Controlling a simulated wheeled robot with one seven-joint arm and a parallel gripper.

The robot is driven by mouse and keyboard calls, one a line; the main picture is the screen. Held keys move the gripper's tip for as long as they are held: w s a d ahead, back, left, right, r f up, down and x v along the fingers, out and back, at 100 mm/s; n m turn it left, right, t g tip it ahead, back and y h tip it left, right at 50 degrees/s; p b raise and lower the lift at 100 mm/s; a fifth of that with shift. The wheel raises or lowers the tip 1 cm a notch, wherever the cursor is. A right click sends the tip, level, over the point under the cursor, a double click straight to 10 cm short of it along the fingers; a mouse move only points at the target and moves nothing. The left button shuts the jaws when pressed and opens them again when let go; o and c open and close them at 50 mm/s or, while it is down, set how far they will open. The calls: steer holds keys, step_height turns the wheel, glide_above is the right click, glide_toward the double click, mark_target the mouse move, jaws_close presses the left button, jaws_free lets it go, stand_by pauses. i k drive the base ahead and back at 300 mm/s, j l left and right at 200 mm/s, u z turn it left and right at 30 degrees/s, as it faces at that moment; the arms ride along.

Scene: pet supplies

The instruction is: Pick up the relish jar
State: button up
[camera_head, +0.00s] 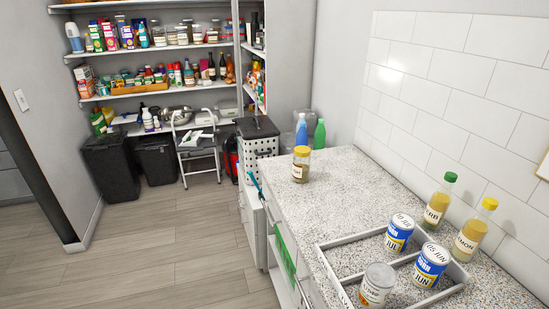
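A glass jar with a yellow lid and greenish-brown contents (301,167) stands upright at the far left part of the speckled countertop (335,205). Its pale label is too small to read, but it is the only jar of this kind on the counter and looks like the relish jar. Nothing touches it, and the counter around it is bare. My gripper is not in view.
A divided white tray (345,286) on the near counter holds two blue-and-white cans (399,232) (432,265) and a grey-topped can (376,286). Green-capped (438,202) and yellow-capped bottles (474,229) stand by the tiled wall. Floor (180,255) left of the counter is clear.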

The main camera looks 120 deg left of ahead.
mark_target(301, 156)
steer(key=u, duration=3.35)
steer(key=i+j+u, duration=0.1)
steer(key=i+j, duration=1.05)
steer(key=i, duration=0.15)
steer(key=i+j+u, duration=0.15)
steer(key=i+j, duration=0.4)
steer(key=i, duration=0.1)
